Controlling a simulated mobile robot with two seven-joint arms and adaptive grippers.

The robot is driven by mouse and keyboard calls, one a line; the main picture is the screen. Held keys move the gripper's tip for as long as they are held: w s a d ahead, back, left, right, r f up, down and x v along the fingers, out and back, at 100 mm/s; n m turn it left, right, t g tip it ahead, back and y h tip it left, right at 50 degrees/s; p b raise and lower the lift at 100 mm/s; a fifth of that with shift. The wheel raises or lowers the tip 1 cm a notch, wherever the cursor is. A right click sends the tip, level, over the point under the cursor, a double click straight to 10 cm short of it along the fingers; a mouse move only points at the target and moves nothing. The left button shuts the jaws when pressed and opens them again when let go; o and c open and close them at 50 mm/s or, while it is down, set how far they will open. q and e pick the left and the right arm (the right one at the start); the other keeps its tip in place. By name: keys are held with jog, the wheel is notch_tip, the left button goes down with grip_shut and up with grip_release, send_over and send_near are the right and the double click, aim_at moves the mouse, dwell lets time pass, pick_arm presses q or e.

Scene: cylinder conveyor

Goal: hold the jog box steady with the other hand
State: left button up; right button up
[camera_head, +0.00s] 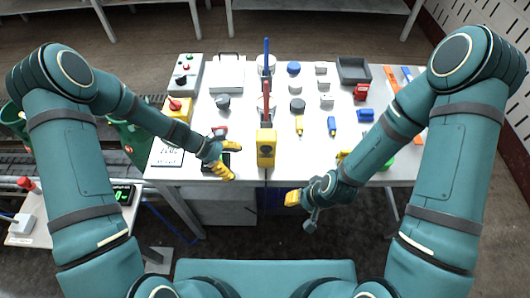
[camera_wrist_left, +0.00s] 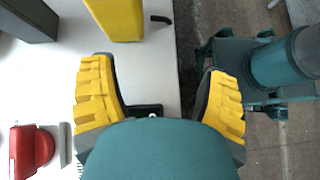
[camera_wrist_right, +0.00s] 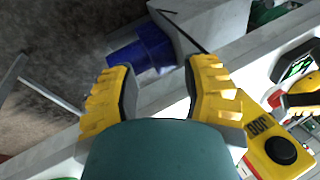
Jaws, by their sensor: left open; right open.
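The jog box (camera_head: 266,148) is a yellow box at the table's front edge, near the middle in the head view. In the right wrist view the jog box (camera_wrist_right: 270,147) shows a JOG label and a black knob. A yellow box seen in part at the top of the left wrist view (camera_wrist_left: 115,18) looks like it. My left gripper (camera_head: 231,160) is open, left of the jog box and apart from it. My right gripper (camera_head: 316,178) is open and empty, right of the box and nearer me, beyond the table's front edge.
A yellow box with a red button (camera_head: 178,107) stands behind my left forearm. A blue bin (camera_wrist_right: 145,50) is below the table.

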aim_at(263, 155)
pick_arm(q)
jog(key=w, duration=0.1)
jog(key=w+r+n+h, duration=0.2)
jog(key=w, duration=0.1)
jog(key=shift+d+r+t+b, duration=0.2)
jog(key=shift+r+t+b, duration=0.05)
jog(key=shift+t+b, duration=0.15)
jog(key=b+x, duration=0.3)
jog(key=x, duration=0.5)
jog(key=shift+b+x, duration=0.6)
jog(key=shift+x, duration=0.25)
pick_arm(e)
jog(key=shift+g, duration=0.3)
jog(key=shift+s+a+f, duration=0.1)
jog(key=shift+s+f, duration=0.15)
jog(key=shift+f, duration=0.65)
jog(key=shift+s+f, duration=0.25)
jog(key=shift+f, duration=0.6)
jog(key=shift+s+a+f, duration=0.1)
jog(key=shift+s+f, duration=0.15)
jog(key=shift+f, duration=0.65)
pick_arm(q)
jog(key=shift+d+r, duration=0.1)
jog(key=shift+r, duration=0.05)
